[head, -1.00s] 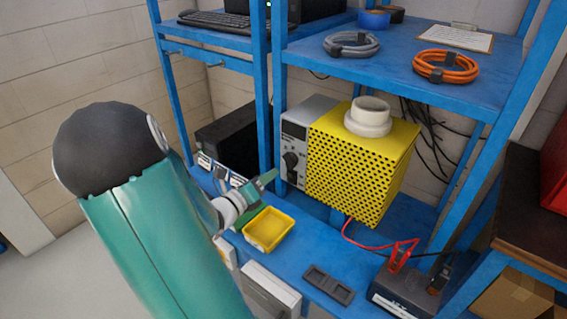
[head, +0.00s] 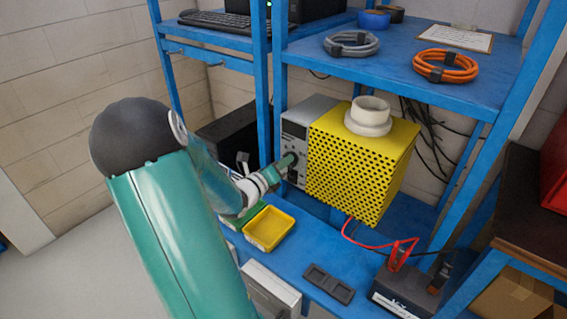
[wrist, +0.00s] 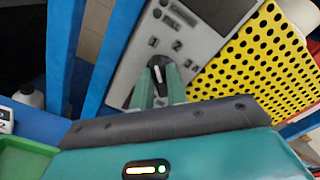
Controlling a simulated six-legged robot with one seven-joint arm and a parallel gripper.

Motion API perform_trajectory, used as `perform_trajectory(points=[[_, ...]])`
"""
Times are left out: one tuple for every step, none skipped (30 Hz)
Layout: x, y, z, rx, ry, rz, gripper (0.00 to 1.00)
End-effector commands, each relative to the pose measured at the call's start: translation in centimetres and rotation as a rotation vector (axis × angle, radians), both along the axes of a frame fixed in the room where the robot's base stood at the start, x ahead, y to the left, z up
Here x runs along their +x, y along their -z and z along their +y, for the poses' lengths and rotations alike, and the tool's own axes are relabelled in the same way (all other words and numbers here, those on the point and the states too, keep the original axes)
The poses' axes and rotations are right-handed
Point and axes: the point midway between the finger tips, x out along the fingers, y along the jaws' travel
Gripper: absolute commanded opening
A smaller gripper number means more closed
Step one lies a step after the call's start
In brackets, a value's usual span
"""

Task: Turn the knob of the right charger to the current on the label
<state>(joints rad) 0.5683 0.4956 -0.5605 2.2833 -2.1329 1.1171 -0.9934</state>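A charger with a grey front panel (head: 295,135) stands on the blue lower shelf, left of a yellow perforated box. Its dark knob (wrist: 156,72) shows a pale pointer mark in the wrist view, with printed digits beside it, including 2 and 3. My gripper (wrist: 158,76) is at this knob, its two teal fingers on either side of it; I cannot tell whether they touch it. In the head view my gripper (head: 289,161) covers most of the knob. A dark battery (head: 402,292) at the lower right carries a white label, too small to read.
The yellow perforated box (head: 360,165) bears a white round collar. A blue rack post (head: 264,90) stands just left of the charger. A yellow tray (head: 269,229) and a green tray (head: 240,218) lie in front. Red and black leads run to the battery.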

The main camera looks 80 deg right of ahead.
Motion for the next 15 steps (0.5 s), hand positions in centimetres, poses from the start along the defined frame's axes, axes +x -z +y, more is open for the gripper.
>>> perform_trajectory(points=[[-0.05,-0.04,-0.05,-0.001,0.001,-0.001,0.0],[-0.06,-0.06,-0.06,-0.001,0.001,-0.001,0.0],[-0.06,-0.06,-0.06,-0.001,0.001,-0.001,0.0],[-0.07,-0.06,-0.07,-0.002,0.001,0.0,0.0],[-0.07,-0.06,-0.07,-0.002,0.001,-0.001,0.0],[-0.07,-0.06,-0.08,-0.003,0.001,-0.003,0.0],[-0.08,-0.07,-0.08,-0.004,0.001,-0.005,0.0],[-0.08,-0.07,-0.08,-0.005,0.001,-0.008,0.0],[-0.08,-0.08,-0.08,-0.007,0.001,-0.013,0.0],[-0.08,-0.08,-0.08,-0.01,0.001,-0.019,0.0],[-0.09,-0.09,-0.08,-0.013,0.001,-0.026,0.0],[-0.08,-0.1,-0.08,-0.018,0.001,-0.037,0.0],[-0.09,-0.11,-0.09,-0.021,0.001,-0.046,0.0],[-0.09,-0.11,-0.09,-0.027,0.001,-0.059,0.0],[-0.08,-0.13,-0.08,-0.034,0.001,-0.076,0.0]])
